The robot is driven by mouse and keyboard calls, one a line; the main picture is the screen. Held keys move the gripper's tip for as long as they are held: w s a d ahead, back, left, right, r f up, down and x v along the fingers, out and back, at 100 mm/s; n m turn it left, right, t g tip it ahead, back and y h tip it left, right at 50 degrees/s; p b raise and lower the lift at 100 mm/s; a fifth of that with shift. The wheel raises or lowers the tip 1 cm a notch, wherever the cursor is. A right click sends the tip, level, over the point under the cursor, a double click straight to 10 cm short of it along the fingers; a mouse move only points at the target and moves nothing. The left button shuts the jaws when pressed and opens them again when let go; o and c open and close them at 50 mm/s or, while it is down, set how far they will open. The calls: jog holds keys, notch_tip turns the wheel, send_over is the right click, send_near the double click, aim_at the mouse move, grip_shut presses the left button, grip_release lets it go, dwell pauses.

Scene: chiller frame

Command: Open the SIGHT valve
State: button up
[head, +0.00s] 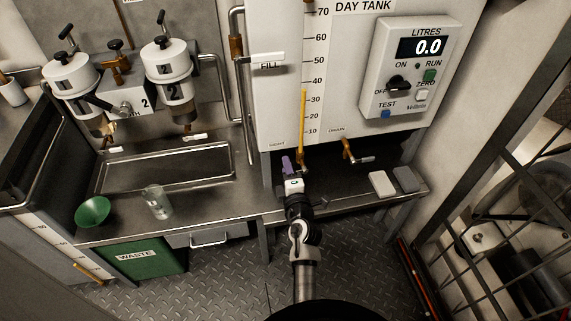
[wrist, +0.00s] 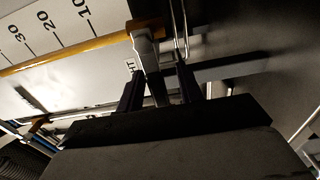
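The SIGHT valve (wrist: 147,28) is a brass fitting at the foot of the yellow sight tube (head: 303,120), under the tank panel. In the wrist view its flat grey lever (wrist: 151,62) runs from the fitting toward my gripper (wrist: 160,85). The two dark purple fingers stand apart, one on each side of the lever, with gaps visible; I cannot tell whether either touches it. In the head view my gripper (head: 290,165) is just below the SIGHT label, and its fingers mostly hide the valve and lever.
The brass DRAIN valve (head: 348,150) with a grey lever is close to the right. A white block (head: 382,184) and a grey block (head: 405,179) lie on the shelf. A glass (head: 157,202) and green funnel (head: 93,212) stand left. The control box (head: 411,68) reads 0.0.

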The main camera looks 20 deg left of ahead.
jog(key=shift+w, duration=0.15)
jog(key=shift+c, duration=0.5)
grip_shut()
jog(key=w+d+f+n+b, duration=0.1)
jog(key=d+f+n+b, duration=0.1)
jog(key=n, duration=0.7)
jog(key=w+d+f+n+b, duration=0.2)
jog(key=n, duration=0.7)
jog(key=shift+f+n, duration=0.3)
jog(key=shift+n, duration=0.1)
jog(key=shift+w+d, duration=0.1)
jog(key=shift+d, duration=0.15)
